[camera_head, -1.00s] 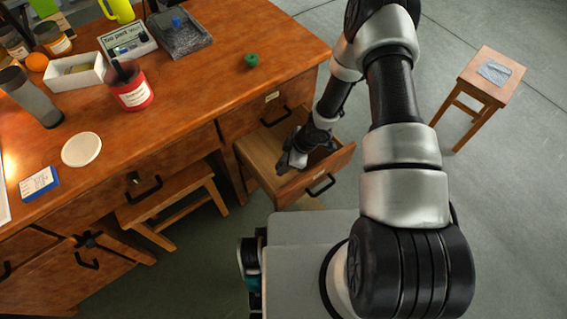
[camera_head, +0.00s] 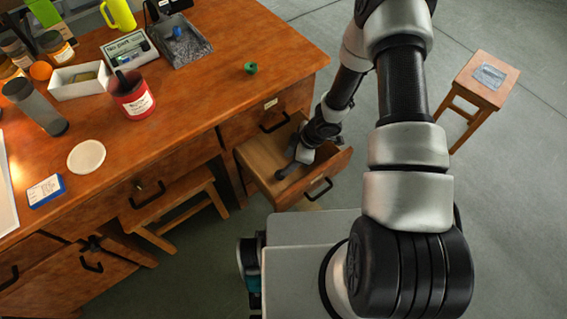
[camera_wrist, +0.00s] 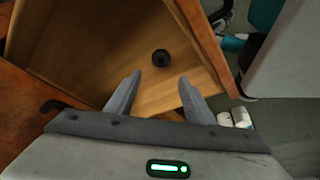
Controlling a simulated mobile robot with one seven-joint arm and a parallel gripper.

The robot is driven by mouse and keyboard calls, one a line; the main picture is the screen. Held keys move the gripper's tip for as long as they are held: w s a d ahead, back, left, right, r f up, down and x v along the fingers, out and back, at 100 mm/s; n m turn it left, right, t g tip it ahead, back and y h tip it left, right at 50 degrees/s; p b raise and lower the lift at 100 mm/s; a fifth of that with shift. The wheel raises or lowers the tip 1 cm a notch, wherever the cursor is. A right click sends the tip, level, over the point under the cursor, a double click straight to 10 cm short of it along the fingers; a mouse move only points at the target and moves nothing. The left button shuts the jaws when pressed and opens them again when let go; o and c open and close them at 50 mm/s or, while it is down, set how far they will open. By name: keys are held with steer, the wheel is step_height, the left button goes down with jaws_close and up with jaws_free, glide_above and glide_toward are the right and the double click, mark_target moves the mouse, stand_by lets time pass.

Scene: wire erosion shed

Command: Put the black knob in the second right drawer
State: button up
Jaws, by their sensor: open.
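The black knob (camera_wrist: 162,58) lies on the wooden floor of an open drawer (camera_wrist: 100,50) in the wrist view, a short way beyond my fingertips. My gripper (camera_wrist: 158,85) is open and empty, its two grey fingers apart and pointing at the drawer floor. In the head view the pulled-out drawer (camera_head: 262,160) is on the right side of the desk, below a shut drawer with a black handle. My gripper (camera_head: 290,170) is inside it.
The desk top (camera_head: 220,100) carries a red tin (camera_head: 130,98), a green ring-like piece (camera_head: 250,68), a grey tray (camera_head: 180,45) and a white disc (camera_head: 86,157). A small stool (camera_head: 480,85) stands to the right on clear floor.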

steer(key=w+d+r+m+t+h+p, duration=0.1)
steer(key=w+d+r+m+t+h, duration=0.3)
steer(key=r, duration=0.8)
steer(key=w+d+r+m+g, duration=0.1)
steer(key=d+r, duration=0.5)
steer(key=r, duration=0.5)
steer(key=w+d+r+m+t+h+p, duration=0.1)
steer(key=w+d+r+m+t+h, duration=0.3)
steer(key=r, duration=0.8)
steer(key=s+d+r+m+g, duration=0.2)
steer(key=s+d+r+m, duration=0.1)
steer(key=s+r, duration=0.8)
steer(key=s+a+r+m+y, duration=0.1)
steer(key=s+a+r+m, duration=0.1)
steer(key=s, duration=0.5)
steer(key=s+a+r+m+y, duration=0.1)
steer(key=s+a+r+y, duration=0.1)
steer(key=s+a+r, duration=0.3)
steer(key=shift+s+m, duration=0.4)
steer(key=shift+s, duration=0.75)
